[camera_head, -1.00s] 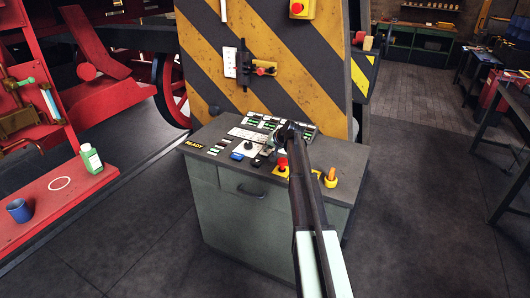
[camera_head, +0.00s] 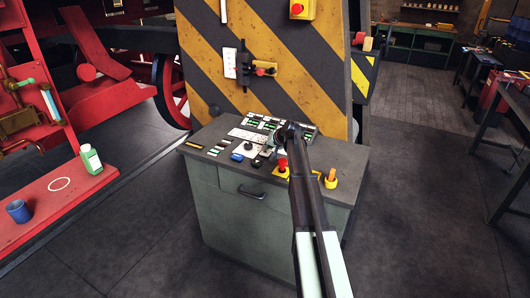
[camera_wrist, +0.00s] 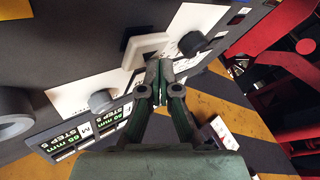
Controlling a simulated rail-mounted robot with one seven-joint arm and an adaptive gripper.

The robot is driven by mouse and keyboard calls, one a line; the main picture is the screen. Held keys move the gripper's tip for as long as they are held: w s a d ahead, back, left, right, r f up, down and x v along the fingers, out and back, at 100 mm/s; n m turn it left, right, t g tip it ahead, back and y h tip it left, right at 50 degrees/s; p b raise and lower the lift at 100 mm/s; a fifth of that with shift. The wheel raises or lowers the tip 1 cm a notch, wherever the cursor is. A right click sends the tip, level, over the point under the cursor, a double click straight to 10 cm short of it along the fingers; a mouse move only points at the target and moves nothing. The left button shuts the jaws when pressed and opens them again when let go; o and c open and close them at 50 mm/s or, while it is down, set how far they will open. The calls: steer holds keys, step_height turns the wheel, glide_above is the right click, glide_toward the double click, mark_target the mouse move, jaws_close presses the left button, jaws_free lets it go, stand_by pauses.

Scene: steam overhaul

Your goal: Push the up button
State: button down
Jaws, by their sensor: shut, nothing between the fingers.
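My gripper (camera_head: 287,130) is over the rear middle of the grey control console (camera_head: 208,176), its fingers closed and empty. In the wrist view the fingertips (camera_wrist: 159,76) are close to a raised off-white square button (camera_wrist: 146,47) on a white plate. I cannot tell if they touch it, and I cannot read an up mark on it. In the head view my arm and gripper hide part of the panel.
Lit step displays (camera_wrist: 82,143) show in the wrist view. A red mushroom button (camera_head: 282,164) and an orange-topped control (camera_head: 330,177) stand near my arm. A striped panel (camera_head: 285,60) rises behind the console. A red bench (camera_head: 40,215) is at left.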

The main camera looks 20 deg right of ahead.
steer(key=shift+r, duration=0.6)
step_height(320, 180, up, 6)
steer(key=shift+p, duration=1.15)
